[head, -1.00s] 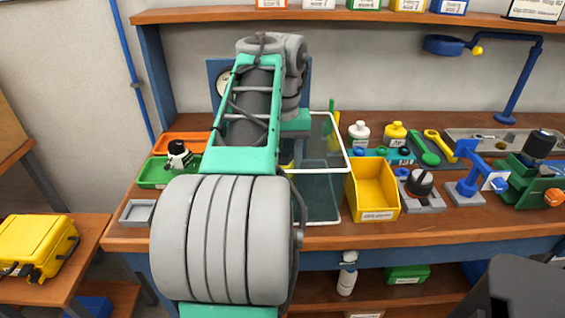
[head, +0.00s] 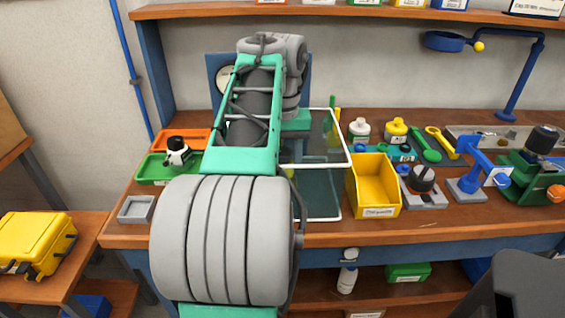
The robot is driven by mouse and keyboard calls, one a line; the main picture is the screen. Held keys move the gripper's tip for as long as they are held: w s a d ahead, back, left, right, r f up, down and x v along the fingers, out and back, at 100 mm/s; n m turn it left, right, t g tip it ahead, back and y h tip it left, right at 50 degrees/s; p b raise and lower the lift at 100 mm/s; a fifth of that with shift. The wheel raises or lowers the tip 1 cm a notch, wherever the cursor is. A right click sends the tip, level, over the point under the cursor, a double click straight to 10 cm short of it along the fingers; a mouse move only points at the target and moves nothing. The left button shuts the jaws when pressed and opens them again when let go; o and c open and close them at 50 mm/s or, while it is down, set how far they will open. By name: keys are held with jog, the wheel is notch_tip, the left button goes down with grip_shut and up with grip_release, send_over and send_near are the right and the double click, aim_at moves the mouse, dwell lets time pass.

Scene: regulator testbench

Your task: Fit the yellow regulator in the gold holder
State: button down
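I cannot make out a yellow regulator or a gold holder for certain in the head view. My arm fills the middle left and hides the bench behind it, and my gripper is out of sight behind the arm. A small black-capped white device (head: 177,151) stands in the green tray (head: 153,170) left of the arm. Whether either is a regulator for the holder I cannot tell.
A clear framed screen (head: 319,193) stands just right of my arm, beside an open yellow bin (head: 375,194). Bottles, spanners, a blue stand (head: 468,183) and a green vise (head: 515,185) crowd the right.

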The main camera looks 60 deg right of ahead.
jog(key=c, duration=0.6)
grip_release()
jog(key=shift+o, duration=0.2)
jog(key=shift+f, duration=0.1)
jog(key=o, duration=0.4)
jog(key=shift+o, duration=0.2)
notch_tip(320, 180, up, 8)
jog(key=p, duration=0.8)
